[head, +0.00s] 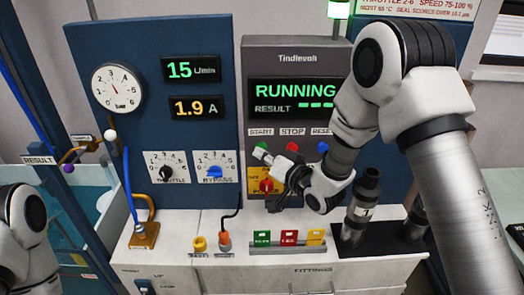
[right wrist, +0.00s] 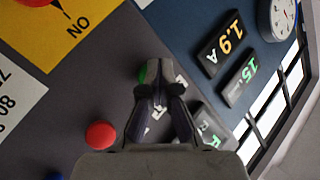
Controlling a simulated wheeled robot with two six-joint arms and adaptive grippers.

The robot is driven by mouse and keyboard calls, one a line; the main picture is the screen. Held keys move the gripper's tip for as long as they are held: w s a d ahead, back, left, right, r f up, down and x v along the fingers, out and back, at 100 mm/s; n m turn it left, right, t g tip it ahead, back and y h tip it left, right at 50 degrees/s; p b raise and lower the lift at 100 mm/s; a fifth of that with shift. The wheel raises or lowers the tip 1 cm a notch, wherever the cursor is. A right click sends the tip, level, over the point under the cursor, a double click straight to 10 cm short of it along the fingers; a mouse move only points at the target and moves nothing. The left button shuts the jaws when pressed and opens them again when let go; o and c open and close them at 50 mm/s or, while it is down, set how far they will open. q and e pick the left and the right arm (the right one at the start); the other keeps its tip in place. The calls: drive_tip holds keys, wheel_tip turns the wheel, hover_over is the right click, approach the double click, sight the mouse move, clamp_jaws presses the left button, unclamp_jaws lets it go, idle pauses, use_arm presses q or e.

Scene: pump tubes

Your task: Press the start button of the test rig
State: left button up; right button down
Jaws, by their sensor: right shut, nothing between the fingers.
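The test rig's dark grey panel (head: 292,68) stands upright at the centre of the head view, and its display (head: 297,95) reads RUNNING. The green start button (head: 260,147) is under the START label. My right gripper (head: 266,159) is shut and empty, with its fingertips at the start button. In the right wrist view the fingertips (right wrist: 153,92) cover most of the button, and a green edge (right wrist: 142,74) of it shows beside them. I cannot tell whether they touch it. My left gripper is out of view; only part of my left arm shows.
A red stop button (head: 292,147) and a blue button (head: 322,147) sit right of the start button. A red power knob (head: 267,185) is below. A blue panel (head: 215,115) with gauge and displays stands left. Coloured fittings (head: 288,238) stand on the bench in front.

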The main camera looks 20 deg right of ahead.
drive_tip(key=shift+w+r, duration=0.15)
drive_tip(key=shift+r, duration=0.2)
drive_tip(key=s, duration=0.2)
drive_tip(key=s+a+b, duration=0.1)
drive_tip(key=s, duration=0.2)
drive_tip(key=shift+s+a+f, duration=0.3)
drive_tip(key=shift+s+a, duration=0.05)
drive_tip(key=shift+w, duration=0.1)
idle(0.4)
